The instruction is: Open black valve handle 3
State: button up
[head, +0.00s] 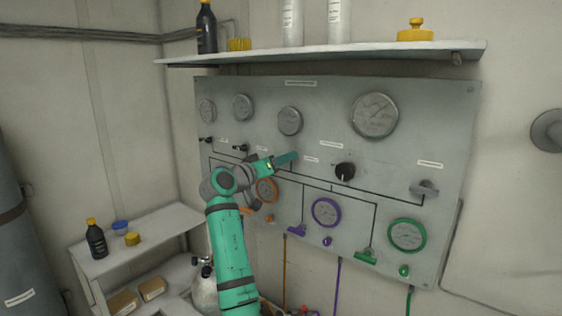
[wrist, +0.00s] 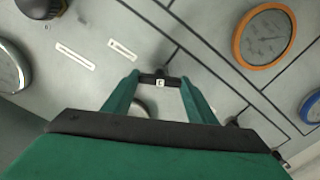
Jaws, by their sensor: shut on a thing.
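The grey air panel (head: 330,110) fills the wall ahead in the head view. Two small black valve handles show at its left, one at the far left (head: 207,139) and one nearer the middle (head: 241,147). My green gripper (head: 287,158) is at the panel, to the right of these two, and hides the spot behind it in the head view. In the wrist view my gripper (wrist: 161,82) has its two fingers at either end of a short black valve handle (wrist: 147,79) with a small white label. It is shut on that handle, whose number I cannot read.
A larger black knob (head: 345,171) and a grey lever (head: 425,188) sit to the right. Orange (head: 266,190), purple (head: 326,212) and green (head: 407,235) gauges are below. A shelf (head: 330,54) with bottles overhangs the panel. A low shelf (head: 140,232) stands left.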

jog(key=n, duration=1)
jog(key=shift+f, duration=0.15)
jog(key=shift+n, duration=0.4)
jog(key=o, duration=1.1)
jog(key=shift+c, duration=0.2)
jog(key=v, duration=1)
jog(key=shift+s+a, duration=0.2)
jog(key=shift+s, duration=0.1)
